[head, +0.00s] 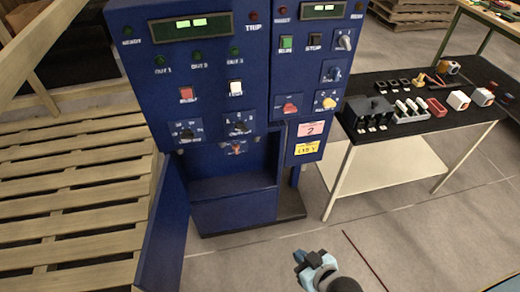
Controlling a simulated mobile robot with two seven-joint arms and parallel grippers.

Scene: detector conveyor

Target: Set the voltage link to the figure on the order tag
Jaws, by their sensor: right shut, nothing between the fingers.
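A blue control cabinet (225,210) stands at the centre left. Its lower right panel carries a pink tag (311,130) reading 2, and below it a yellow tag (307,148) whose small print looks like a voltage but is too small to read surely. A small red part (236,148) sits low on the left panel, under two black rotary switches; I cannot tell whether it is the voltage link. My right gripper (314,262) is shut and empty, over the floor in front of the cabinet and apart from it. My left gripper is not in view.
A black-topped table (408,140) on the right holds fuses, blocks and small parts. Wooden pallets (75,200) fill the left side. A thin dark rod or line (365,258) lies along the floor. The floor in front of the table is mostly clear.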

